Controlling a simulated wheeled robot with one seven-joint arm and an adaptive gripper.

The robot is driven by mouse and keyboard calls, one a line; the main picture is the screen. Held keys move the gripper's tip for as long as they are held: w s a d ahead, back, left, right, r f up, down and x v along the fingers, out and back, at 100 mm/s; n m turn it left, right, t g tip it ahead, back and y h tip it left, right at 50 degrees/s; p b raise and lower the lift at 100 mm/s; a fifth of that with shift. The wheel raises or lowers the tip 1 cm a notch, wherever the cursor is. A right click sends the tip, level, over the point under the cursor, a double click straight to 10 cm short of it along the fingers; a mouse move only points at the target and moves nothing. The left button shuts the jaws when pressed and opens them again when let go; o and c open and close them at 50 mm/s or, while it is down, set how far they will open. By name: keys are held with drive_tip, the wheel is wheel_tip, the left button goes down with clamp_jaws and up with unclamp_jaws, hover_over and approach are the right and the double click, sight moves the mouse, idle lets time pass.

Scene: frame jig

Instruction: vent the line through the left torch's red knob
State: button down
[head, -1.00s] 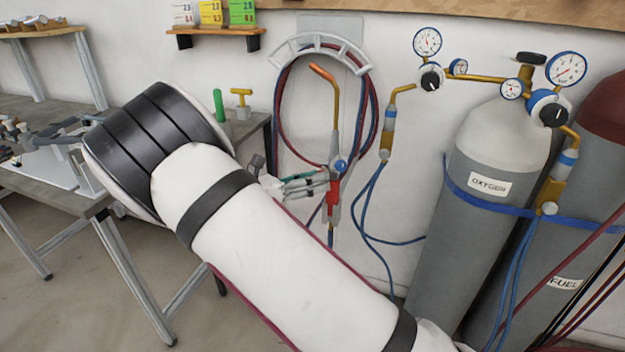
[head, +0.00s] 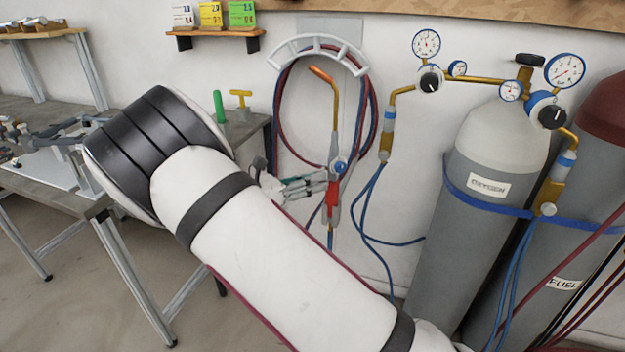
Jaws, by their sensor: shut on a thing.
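The torch (head: 335,110) hangs upright on the wall, with a copper-coloured bent tip at the top. A blue knob (head: 341,166) sits on its body, and the red knob (head: 332,196) is just below. My gripper (head: 325,183) reaches in from the left and is shut on the red knob. The fingers cover part of the knob, so its exact angle is hidden. My own arm hides much of the area in front. Only this one torch is clear in view.
A hose rack (head: 318,42) with coiled red and blue hoses is behind the torch. The oxygen cylinder (head: 440,230) and fuel cylinder (head: 590,250) stand right, with gauges and hoses.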

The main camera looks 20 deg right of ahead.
drive_tip(key=m+p, duration=0.1)
drive_tip(key=m, duration=1.8)
drive_tip(key=shift+m, duration=0.3)
idle(0.5)
drive_tip(key=c, duration=1.4)
unclamp_jaws()
drive_tip(key=shift+a, duration=0.1)
drive_tip(key=s+a, duration=0.2)
drive_tip(key=a, duration=0.9)
drive_tip(key=shift+a, duration=0.35)
